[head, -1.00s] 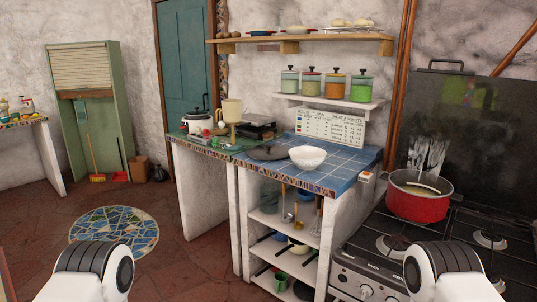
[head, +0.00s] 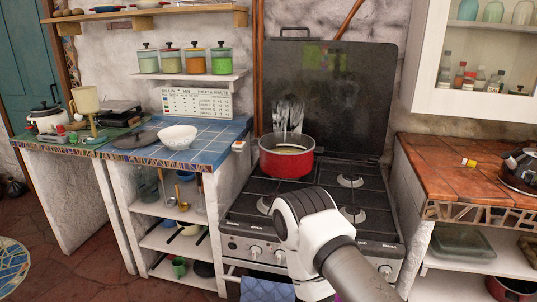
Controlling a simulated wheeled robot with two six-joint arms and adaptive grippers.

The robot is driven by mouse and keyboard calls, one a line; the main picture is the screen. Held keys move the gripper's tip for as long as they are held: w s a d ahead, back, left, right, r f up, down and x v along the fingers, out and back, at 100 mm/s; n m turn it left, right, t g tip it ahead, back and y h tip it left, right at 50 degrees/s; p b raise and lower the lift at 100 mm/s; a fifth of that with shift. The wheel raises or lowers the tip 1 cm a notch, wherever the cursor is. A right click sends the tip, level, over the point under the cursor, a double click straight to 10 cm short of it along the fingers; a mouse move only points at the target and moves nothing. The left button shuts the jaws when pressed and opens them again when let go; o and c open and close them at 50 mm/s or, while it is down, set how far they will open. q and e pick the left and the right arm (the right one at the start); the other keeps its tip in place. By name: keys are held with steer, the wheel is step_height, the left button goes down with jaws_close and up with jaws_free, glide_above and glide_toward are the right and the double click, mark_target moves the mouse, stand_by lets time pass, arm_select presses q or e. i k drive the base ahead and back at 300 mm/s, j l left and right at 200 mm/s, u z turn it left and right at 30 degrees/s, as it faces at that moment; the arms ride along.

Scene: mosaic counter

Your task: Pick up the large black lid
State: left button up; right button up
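The large black lid (head: 134,139) lies flat on the counter at the left, across the edge where the green tiles meet the blue ones. It is just left of a white bowl (head: 178,136), which hides a little of the area beside it. No gripper touches the lid. One of my arms reaches in from the bottom, in front of the stove, but its gripper is outside the picture. My other arm and its gripper are not in view either.
A beige grinder (head: 87,104) and a white cooker (head: 45,117) stand left of the lid. A shelf with jars (head: 185,80) hangs above. An orange-tiled counter (head: 445,165) is at the right.

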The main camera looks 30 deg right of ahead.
mark_target(140, 139)
steer(key=i+j+z, duration=0.1)
steer(key=i+j, duration=0.75)
steer(key=i, duration=0.2)
steer(key=i+j+z, duration=0.1)
steer(key=i+j, duration=0.85)
steer(key=i, duration=0.1)
